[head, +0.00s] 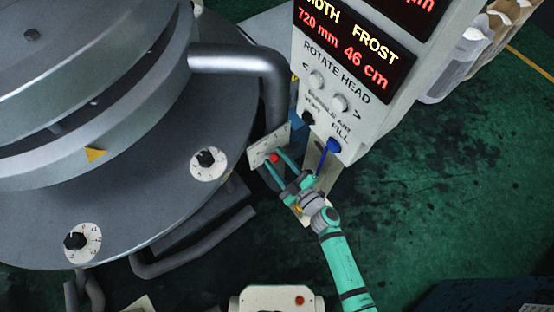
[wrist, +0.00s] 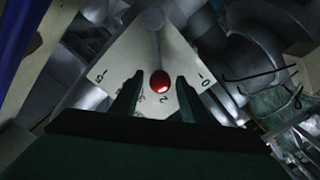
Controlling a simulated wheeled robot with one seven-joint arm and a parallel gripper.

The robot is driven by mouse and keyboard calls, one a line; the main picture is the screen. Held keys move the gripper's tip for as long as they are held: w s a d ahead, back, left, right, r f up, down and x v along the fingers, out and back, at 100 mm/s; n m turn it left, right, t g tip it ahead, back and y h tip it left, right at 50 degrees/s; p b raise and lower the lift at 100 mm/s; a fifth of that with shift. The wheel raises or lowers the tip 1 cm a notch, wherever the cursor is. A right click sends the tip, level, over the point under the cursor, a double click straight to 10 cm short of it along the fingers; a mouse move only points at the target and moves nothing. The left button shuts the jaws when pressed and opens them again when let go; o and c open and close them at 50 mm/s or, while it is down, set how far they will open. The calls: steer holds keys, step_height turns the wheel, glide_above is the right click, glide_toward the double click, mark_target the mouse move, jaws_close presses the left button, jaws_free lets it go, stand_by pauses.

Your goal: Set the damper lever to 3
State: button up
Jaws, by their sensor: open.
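The damper lever is a grey rod with a red ball knob (head: 274,158), in front of a pale scale plate (head: 256,153) beside the grey pipe. In the wrist view the knob (wrist: 159,81) stands near the middle of the fan-shaped plate (wrist: 118,62). A 5 shows at the plate's left and a 0 at its right. A 2 shows just below the knob, with another figure left of it partly hidden. The exact setting is hard to read. My gripper (head: 279,166) is open, with one finger on each side of the knob and gaps visible in the wrist view.
A control box (head: 345,95) with red and yellow displays stands right of the lever. A blue lever (head: 328,152) hangs from it close to my gripper. The large grey drum (head: 130,215) with two dials fills the left. Green floor (head: 440,200) is open at the right.

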jaws_close()
steer(key=shift+w+d+r+m, duration=0.3)
steer(key=shift+d+r+m, duration=0.15)
steer(key=shift+m, duration=0.45)
steer(key=shift+w+d+r+m, duration=0.3)
steer(key=shift+r+m, duration=0.25)
steer(key=shift+m, duration=0.35)
jaws_free()
steer(key=v, duration=1)
steer(key=shift+s+d, duration=0.25)
steer(key=shift+s, duration=0.05)
